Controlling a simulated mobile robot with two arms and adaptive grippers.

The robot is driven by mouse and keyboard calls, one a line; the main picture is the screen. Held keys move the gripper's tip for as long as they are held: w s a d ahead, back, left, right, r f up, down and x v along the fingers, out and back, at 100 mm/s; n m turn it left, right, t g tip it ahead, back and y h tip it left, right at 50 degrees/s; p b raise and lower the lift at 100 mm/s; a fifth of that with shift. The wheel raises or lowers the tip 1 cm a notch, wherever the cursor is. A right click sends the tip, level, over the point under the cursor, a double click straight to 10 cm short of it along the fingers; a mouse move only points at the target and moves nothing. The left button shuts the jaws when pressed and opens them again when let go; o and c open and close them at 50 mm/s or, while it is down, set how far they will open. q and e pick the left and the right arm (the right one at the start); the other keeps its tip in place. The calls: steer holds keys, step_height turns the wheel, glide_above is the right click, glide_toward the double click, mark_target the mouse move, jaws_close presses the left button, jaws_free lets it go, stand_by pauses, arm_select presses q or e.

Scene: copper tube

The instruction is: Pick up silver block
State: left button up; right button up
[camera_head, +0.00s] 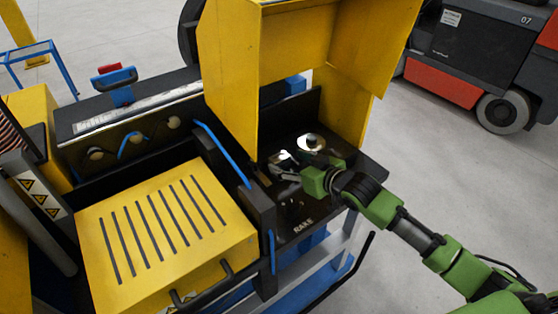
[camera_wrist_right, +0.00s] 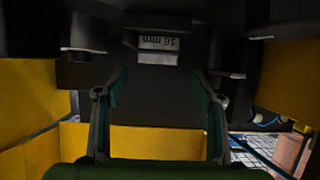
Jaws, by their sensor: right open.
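A small bright silver piece (camera_head: 283,156) shows in the dark bay of the machine in the head view, right beside my right gripper (camera_head: 284,173); I cannot tell for sure that it is the silver block. A round silver part (camera_head: 311,142) lies just behind it. In the right wrist view, a block with a grey face marked "16 mm" (camera_wrist_right: 158,43) sits ahead, between and beyond the fingertips. My right gripper (camera_wrist_right: 161,82) is open, with nothing between its fingers. My left gripper is not in view.
Yellow panels (camera_head: 235,85) stand behind and beside the bay. A yellow slotted cover (camera_head: 160,225) and a black wall with a blue strip (camera_head: 222,155) lie to its left. Open floor (camera_head: 440,165) lies to the right, with a red and black vehicle (camera_head: 470,60) behind.

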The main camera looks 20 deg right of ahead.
mark_target(282, 159)
steer(key=shift+w, duration=0.2)
steer(key=shift+w+f+p, duration=0.2)
steer(key=shift+w+p, duration=0.1)
steer(key=shift+p, duration=0.05)
steer(key=x, duration=0.3)
steer(key=shift+f+p, duration=0.2)
steer(key=shift+p, duration=0.2)
steer(key=shift+w+a+f, duration=0.1)
steer(key=shift+w+f, duration=0.15)
steer(key=shift+w, duration=0.1)
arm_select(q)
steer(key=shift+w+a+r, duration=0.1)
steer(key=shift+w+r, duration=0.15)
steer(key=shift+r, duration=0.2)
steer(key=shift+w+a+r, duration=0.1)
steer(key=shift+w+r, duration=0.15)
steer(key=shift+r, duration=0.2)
arm_select(e)
steer(key=shift+c, duration=1.4)
steer(key=c, duration=1.3)
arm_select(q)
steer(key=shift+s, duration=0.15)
arm_select(e)
steer(key=shift+r, duration=0.2)
steer(key=shift+c, duration=0.9)
